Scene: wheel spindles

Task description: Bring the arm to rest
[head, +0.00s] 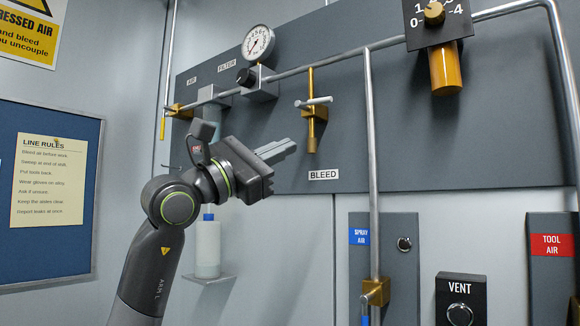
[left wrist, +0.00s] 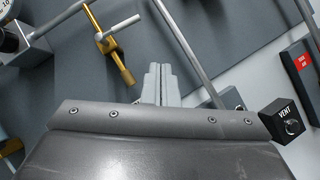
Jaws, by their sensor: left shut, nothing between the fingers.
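My left arm (head: 163,235) rises from the bottom left in the head view. My left gripper (head: 291,148) points right in front of the dark panel, below and left of the brass bleed valve (head: 312,117). Its fingers are shut with nothing between them. In the left wrist view the shut fingers (left wrist: 158,84) show beyond the grey gripper body, with the bleed valve (left wrist: 114,55) to their upper left. A gap to the valve seems to show, but its depth is hard to tell. My right gripper is in neither view.
A pressure gauge (head: 258,43) with a black knob sits on the pipe above. A vertical pipe (head: 371,170) runs right of the gripper. A VENT box (head: 460,299) and TOOL AIR plate (head: 552,270) are at lower right. A white bottle (head: 208,248) stands on a small shelf behind my arm.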

